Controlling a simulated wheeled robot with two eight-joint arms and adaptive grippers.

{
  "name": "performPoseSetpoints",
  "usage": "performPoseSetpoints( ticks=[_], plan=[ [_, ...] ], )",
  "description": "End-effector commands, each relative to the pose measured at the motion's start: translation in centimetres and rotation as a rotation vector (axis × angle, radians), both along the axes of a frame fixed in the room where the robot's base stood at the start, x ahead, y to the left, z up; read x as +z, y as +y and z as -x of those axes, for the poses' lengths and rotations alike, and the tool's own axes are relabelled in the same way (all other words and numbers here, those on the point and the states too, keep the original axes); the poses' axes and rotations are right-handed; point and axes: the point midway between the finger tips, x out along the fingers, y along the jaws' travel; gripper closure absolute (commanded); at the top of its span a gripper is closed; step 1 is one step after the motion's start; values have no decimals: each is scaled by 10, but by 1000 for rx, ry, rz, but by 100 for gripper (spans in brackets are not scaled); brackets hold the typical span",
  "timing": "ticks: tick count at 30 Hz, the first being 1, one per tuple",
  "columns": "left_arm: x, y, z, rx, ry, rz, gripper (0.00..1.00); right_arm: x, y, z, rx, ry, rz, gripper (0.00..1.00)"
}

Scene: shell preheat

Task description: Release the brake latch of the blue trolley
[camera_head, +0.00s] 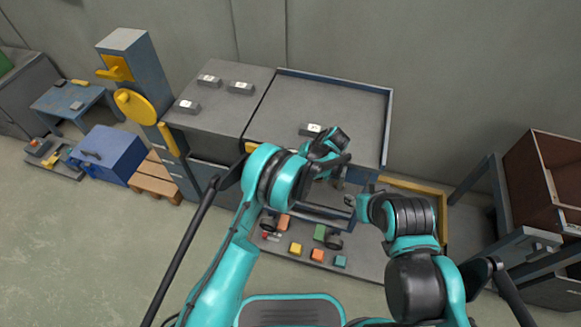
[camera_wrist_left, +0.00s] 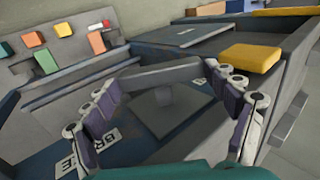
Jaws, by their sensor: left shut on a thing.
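The brake latch (camera_wrist_left: 165,76) is a grey bar on a post, above a dark blue face with white labels whose lettering is partly covered. The blue trolley (camera_head: 390,110) has a grey top with a blue rim in the head view. My left gripper (camera_head: 338,172) is at its front edge there, and the latch is hidden behind my arm. My right gripper (camera_head: 352,206) hangs in front of the trolley, too small to read.
Several coloured blocks, such as an orange one (camera_head: 317,255), stand on a low grey shelf (camera_head: 370,268) beneath. A yellow block (camera_wrist_left: 250,58) is right of my left fingers. A grey cabinet (camera_head: 228,110) adjoins the trolley on the left. A brown bin (camera_head: 530,175) stands at the right.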

Motion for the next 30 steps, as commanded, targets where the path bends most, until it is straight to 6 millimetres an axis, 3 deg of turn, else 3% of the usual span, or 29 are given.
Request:
performPoseSetpoints(
  ticks=[5,6,7,20,30],
  plan=[
    [0,0,0,-1,0,1,43,0,0,0,0,0,0,60],
    [0,0,0,-1,0,1,6,0,0,0,0,0,0,60],
    [0,0,0,-1,0,1,0,0,0,0,0,0,0,60],
    [4,-3,1,-1,0,1,0,0,0,0,0,0,0,60],
    [56,-39,13,-3,0,1,0,0,0,0,0,0,0,60]
  ],
)
